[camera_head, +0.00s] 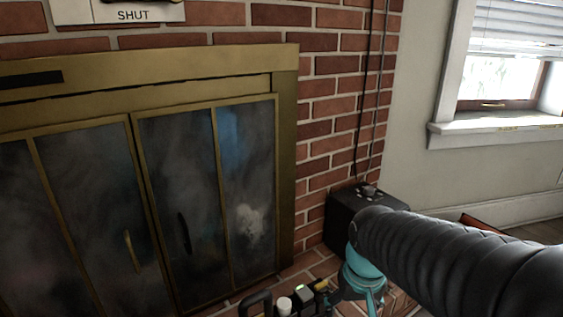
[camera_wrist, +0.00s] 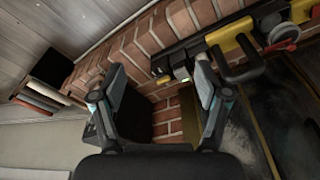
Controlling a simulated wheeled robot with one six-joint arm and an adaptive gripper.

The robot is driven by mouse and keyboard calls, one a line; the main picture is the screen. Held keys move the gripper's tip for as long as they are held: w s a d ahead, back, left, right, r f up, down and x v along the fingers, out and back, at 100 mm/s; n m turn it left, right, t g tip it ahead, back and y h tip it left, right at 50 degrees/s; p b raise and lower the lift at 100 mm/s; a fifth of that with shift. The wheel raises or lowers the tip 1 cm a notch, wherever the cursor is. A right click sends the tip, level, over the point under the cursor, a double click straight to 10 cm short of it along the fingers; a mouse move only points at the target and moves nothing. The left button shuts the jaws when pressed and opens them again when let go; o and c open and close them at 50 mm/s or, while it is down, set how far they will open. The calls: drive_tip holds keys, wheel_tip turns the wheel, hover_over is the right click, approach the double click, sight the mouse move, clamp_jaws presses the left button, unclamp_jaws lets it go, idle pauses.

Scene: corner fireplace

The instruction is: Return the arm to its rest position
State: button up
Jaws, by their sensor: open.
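My arm, in a black ribbed sleeve with a teal joint, reaches in from the right of the head view. My gripper (camera_wrist: 158,72) shows in the wrist view with its two fingers spread wide apart. Nothing is between the fingertips, and brick lies beyond them. In the head view I cannot make out the fingers clearly.
A brass-framed fireplace (camera_head: 285,170) with dark glass doors fills the left. A black box (camera_head: 340,222) stands by the brick wall, partly behind my arm. A yellow-and-black handled item (camera_wrist: 235,58) lies close to the right finger. A window (camera_head: 500,85) is at upper right.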

drive_tip(key=s+r+t+p, duration=0.3)
drive_tip(key=s+r+p, duration=0.2)
drive_tip(key=s+r, duration=0.3)
wheel_tip(320, 180, up, 4)
drive_tip(key=shift+f+t, duration=0.15)
drive_tip(key=shift+t, duration=0.15)
idle(0.4)
